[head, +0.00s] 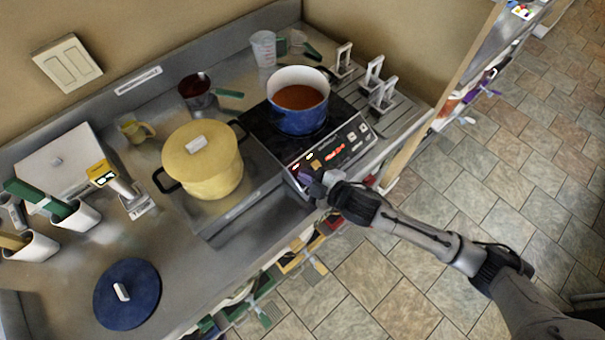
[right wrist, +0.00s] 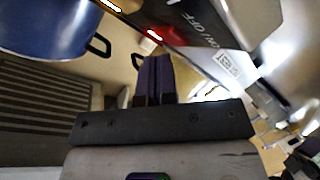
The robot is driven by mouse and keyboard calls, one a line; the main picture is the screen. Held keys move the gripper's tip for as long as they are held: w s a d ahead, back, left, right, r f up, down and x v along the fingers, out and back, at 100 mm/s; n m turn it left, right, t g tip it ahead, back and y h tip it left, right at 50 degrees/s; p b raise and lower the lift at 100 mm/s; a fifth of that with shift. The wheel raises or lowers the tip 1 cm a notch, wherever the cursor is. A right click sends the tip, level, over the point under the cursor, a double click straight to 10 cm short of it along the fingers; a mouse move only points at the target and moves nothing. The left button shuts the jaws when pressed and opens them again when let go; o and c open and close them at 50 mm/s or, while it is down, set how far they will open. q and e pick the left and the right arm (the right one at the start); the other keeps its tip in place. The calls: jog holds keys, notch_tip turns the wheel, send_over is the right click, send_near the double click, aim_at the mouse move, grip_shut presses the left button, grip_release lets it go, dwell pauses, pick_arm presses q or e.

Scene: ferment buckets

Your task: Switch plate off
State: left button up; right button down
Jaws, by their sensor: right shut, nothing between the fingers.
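The hot plate is a black cooktop with a sloped control panel (head: 334,149), and red lit digits and indicator lights glow on the panel. A blue pot (head: 298,112) with reddish-brown liquid stands on the plate. My right gripper (head: 306,178) is at the panel's left front end, its fingers shut and empty. In the right wrist view the purple fingers (right wrist: 158,72) are together, close to the panel (right wrist: 205,30) with "ON OFF" lettering and a red light. I cannot tell whether the fingertips touch it. My left gripper is in neither view.
A yellow lidded pot (head: 203,162) stands left of the plate. A small dark saucepan (head: 196,91) and a measuring jug (head: 263,49) are behind. A blue lid (head: 127,293) lies on the counter at front left. Metal stands (head: 373,73) are right of the blue pot.

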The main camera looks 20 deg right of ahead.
jog(key=shift+w+f, duration=0.1)
jog(key=shift+f, duration=0.05)
jog(key=shift+w+a+f, duration=0.1)
jog(key=shift+f, duration=0.1)
dwell(0.4)
jog(key=shift+r, duration=0.2)
jog(key=shift+s+d+r+p, duration=0.2)
jog(key=shift+s+r+p, duration=0.3)
jog(key=shift+p, duration=0.4)
jog(key=shift+w+r, duration=0.1)
